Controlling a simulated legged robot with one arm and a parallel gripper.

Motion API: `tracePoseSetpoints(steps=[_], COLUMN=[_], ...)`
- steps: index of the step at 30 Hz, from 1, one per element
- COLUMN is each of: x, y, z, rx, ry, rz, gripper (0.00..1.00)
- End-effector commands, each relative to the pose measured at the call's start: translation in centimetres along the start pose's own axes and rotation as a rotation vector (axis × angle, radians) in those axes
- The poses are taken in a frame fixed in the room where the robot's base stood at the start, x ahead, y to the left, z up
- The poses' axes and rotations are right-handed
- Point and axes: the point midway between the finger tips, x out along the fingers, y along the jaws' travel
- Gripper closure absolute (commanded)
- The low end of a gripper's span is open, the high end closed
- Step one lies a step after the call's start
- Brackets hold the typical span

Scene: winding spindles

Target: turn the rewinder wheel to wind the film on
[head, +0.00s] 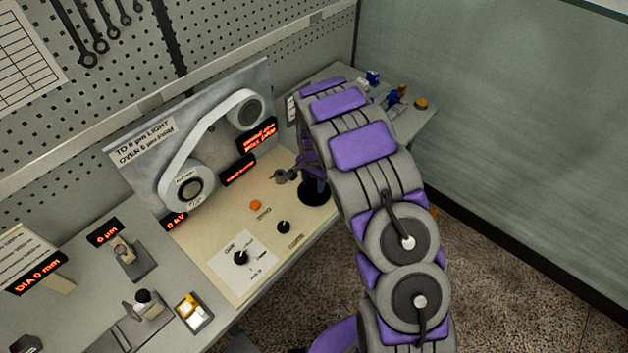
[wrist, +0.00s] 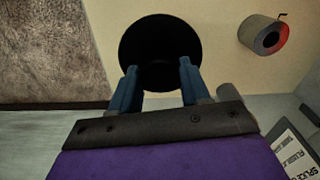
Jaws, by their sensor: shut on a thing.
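The rewinder wheel appears to be the black round piece (head: 313,194) at the right end of the cream panel. In the wrist view the black wheel (wrist: 159,35) is a dark disc straight ahead. My gripper (wrist: 158,72) has its two blue fingers apart, with their tips against the near part of the wheel; it is shut on it. In the head view my arm hides most of the gripper. The pale film band (head: 192,133) runs on the upright panel between a lower left reel (head: 189,188) and an upper right reel (head: 248,111).
A small grey cylinder with a crank (head: 286,175) stands just left of the wheel; it also shows in the wrist view (wrist: 264,34). Black knobs (head: 283,227) and an orange button (head: 255,205) are on the cream panel (head: 225,221). Small blue items (head: 373,78) lie at the far right.

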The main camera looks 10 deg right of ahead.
Motion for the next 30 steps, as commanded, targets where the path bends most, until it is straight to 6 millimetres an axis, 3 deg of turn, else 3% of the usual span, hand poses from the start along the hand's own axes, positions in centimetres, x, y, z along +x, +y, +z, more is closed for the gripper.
tracePoseSetpoints(steps=[11,26,27,30], x=[-0.17,-0.17,-0.17,-0.14], y=[-0.22,-0.25,-0.25,-0.21], z=[-0.15,-0.16,-0.16,-0.13], rx=[0.139,0.155,0.155,0.155], ry=[0.005,0.006,0.006,0.005], rz=[-0.005,-0.006,-0.006,-0.005], gripper=[0.84,0.84,0.51,0.41])
